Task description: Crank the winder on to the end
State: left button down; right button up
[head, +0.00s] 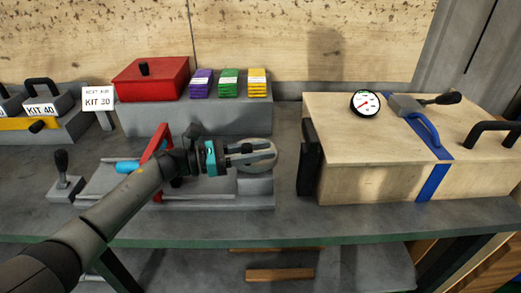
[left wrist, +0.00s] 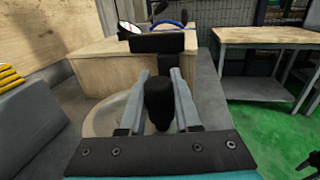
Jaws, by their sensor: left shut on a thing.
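The winder is a pale round wheel (head: 265,161) at the right end of a grey bench fixture (head: 222,187). My left gripper (head: 268,152) reaches over the wheel from the left. In the left wrist view, its two fingers (left wrist: 166,98) are closed on the winder's black handle knob (left wrist: 158,101), which stands between them. The pale wheel (left wrist: 98,122) shows below and left of the fingers. In the head view the knob is hidden by the gripper. My right gripper does not show.
A wooden box (head: 375,170) with a dial gauge (head: 365,103) and a blue-handled lever stands just right of the winder. A grey step (head: 190,117) holding a red box (head: 151,80) and coloured packs is behind.

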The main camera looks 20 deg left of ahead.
pick_arm(q)
jog(key=shift+w+a+r, duration=0.15)
jog(key=shift+w+a, duration=0.05)
jog(key=shift+a, duration=0.1)
jog(key=c, duration=0.7)
grip_release()
jog(key=shift+o, duration=0.4)
jog(key=shift+s, duration=0.1)
jog(key=shift+d, duration=0.1)
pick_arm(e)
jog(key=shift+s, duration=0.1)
pick_arm(q)
notch_tip(320, 180, up, 20)
jog(key=p, duration=0.4)
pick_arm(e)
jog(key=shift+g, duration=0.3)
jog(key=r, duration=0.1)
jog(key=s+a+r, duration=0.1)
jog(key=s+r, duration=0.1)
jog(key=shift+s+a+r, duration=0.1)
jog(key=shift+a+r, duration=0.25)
